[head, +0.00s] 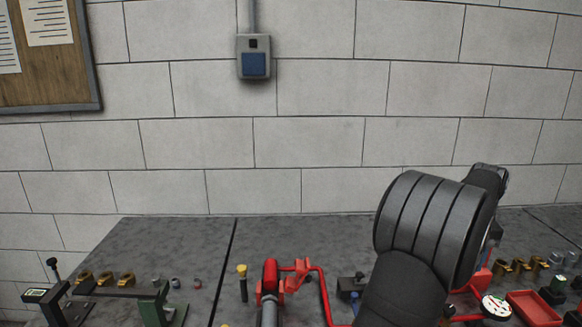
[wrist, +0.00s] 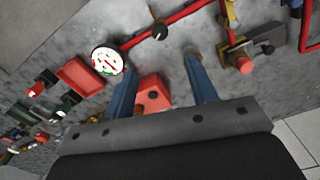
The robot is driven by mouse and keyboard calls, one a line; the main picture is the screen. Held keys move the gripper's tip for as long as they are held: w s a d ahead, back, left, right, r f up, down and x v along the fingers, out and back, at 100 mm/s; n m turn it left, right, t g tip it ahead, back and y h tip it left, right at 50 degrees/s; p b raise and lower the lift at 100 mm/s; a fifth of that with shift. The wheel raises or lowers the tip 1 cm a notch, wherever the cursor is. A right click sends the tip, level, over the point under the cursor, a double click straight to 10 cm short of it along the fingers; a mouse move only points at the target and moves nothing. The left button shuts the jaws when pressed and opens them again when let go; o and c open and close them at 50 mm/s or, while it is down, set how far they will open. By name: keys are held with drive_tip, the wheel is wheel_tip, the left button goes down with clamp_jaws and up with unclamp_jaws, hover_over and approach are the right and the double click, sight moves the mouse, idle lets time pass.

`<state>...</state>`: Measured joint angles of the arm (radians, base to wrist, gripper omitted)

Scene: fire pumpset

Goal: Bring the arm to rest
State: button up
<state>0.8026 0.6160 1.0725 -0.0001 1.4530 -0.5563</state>
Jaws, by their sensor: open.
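My gripper (wrist: 161,66) shows in the wrist view as two blue fingers spread well apart over the grey bench. It is open, with nothing held between the fingers. A red block with dark round holes (wrist: 152,92) lies below, in the gap between the fingers as seen from the wrist. I cannot tell its distance from them. In the head view my dark arm rises at the right over the bench, and the gripper's fingers are hidden behind it.
A white dial gauge (head: 496,306) on red piping (head: 322,290) and a red tray (head: 533,308) are close to my arm. Brass fittings (head: 520,267) stand at the right. A green-footed stand (head: 155,305) is at the left. The bench's back left (head: 170,242) is clear.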

wheel_tip(320, 180, down, 15)
drive_tip(key=shift+r, duration=0.2)
idle(0.4)
wheel_tip(320, 180, up, 17)
wheel_tip(320, 180, down, 17)
drive_tip(key=shift+f, duration=0.15)
drive_tip(key=shift+r+m, duration=0.2)
drive_tip(key=shift+m, duration=0.7)
drive_tip(key=m, duration=1.1)
drive_tip(key=shift+m, duration=2.3)
